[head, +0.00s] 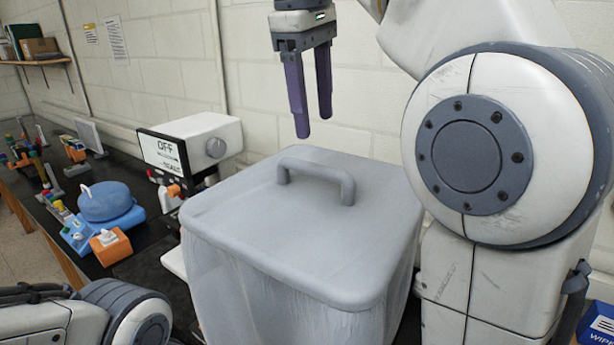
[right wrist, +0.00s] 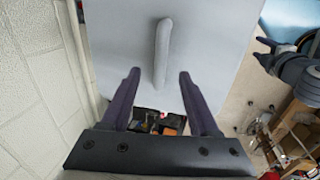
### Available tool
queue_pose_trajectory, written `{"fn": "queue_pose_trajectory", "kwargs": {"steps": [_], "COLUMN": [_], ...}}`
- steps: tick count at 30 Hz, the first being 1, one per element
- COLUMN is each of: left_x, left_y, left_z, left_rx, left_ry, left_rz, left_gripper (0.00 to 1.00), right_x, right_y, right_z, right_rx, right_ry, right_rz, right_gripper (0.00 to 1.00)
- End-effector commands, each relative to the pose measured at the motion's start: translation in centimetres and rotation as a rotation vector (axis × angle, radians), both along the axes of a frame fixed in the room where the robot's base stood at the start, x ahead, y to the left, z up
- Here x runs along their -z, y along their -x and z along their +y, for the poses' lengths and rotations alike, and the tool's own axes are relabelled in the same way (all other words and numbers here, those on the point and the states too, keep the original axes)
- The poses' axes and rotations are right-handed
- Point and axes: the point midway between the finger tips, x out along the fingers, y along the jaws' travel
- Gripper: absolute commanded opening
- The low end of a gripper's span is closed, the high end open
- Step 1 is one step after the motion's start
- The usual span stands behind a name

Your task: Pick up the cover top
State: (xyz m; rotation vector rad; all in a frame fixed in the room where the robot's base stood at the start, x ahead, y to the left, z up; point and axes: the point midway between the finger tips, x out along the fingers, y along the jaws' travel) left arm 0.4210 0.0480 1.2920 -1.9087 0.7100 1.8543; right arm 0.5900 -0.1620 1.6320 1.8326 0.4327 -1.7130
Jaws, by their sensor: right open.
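The cover top (head: 290,225) is a grey lid with rounded corners and a raised bar handle (head: 318,178). It sits on a translucent bin (head: 290,305) in the middle of the head view. My right gripper (head: 314,125) has purple fingers pointing down. It is open and empty, above and behind the handle, with a clear gap. In the right wrist view the cover top (right wrist: 205,45) lies beyond the fingertips, and the handle (right wrist: 162,55) shows between the two fingers.
A white device with an "OFF" display (head: 165,152) stands behind and left of the bin. A blue round device (head: 106,203) and an orange block (head: 110,245) are on the black bench at left. A blue wipes box (head: 597,325) is at lower right. The wall is close behind.

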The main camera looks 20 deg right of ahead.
Motion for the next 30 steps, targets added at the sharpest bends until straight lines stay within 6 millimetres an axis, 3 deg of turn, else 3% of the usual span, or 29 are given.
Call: {"fn": "queue_pose_trajectory", "kwargs": {"steps": [12, 17, 30], "left_x": [4.1, 4.2, 4.2], "left_y": [0.0, 0.0, 0.0], "left_z": [0.0, 0.0, 0.0], "left_rx": [0.003, 0.004, 0.003], "left_ry": [0.0, 0.0, 0.0], "left_rz": [0.0, 0.0, 0.0], "left_gripper": [0.54, 0.54, 0.54], "right_x": [4.9, 5.8, 10.2], "right_y": [-0.6, -0.7, -1.3], "right_z": [-0.5, -0.7, -1.2], "right_rx": [-0.002, -0.002, 0.0], "right_ry": [0.001, 0.0, 0.0], "right_rz": [0.002, 0.002, 0.001], "right_gripper": [0.61, 0.61, 0.61]}}
